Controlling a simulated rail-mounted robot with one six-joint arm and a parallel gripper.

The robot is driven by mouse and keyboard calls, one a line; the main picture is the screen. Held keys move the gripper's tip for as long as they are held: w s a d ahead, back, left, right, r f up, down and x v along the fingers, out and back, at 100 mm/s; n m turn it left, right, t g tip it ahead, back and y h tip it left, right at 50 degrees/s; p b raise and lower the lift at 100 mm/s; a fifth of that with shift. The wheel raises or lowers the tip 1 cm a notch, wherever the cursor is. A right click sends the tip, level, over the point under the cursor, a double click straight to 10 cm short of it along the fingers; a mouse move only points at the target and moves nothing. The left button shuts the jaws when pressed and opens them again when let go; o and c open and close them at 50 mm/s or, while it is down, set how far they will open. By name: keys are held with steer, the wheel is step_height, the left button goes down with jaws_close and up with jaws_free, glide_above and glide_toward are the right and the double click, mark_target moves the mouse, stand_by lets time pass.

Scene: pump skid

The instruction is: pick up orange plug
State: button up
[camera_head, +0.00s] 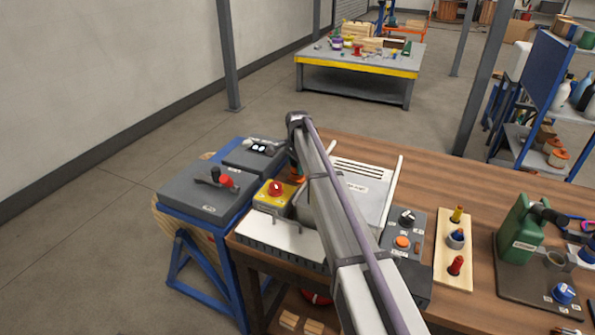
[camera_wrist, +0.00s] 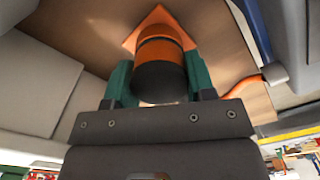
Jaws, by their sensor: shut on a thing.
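The orange plug (camera_wrist: 160,52) has an orange upper part and a thick black collar. In the wrist view it sits between the green fingers of my gripper (camera_wrist: 158,80), which is shut on it. An orange pointed shape lies behind the plug in that view. In the head view my gripper (camera_head: 294,162) points down beside the grey box with the slotted lid, and a bit of orange shows below it. My arm hides part of this area, so I cannot tell whether the plug is clear of a socket.
A yellow box with a red knob (camera_head: 275,188) is close to the left of my gripper.

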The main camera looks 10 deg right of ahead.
steer(key=shift+r, duration=0.1)
step_height(320, 180, up, 10)
steer(key=p, duration=1)
steer(key=shift+r, duration=0.1)
steer(key=shift+f, duration=0.2)
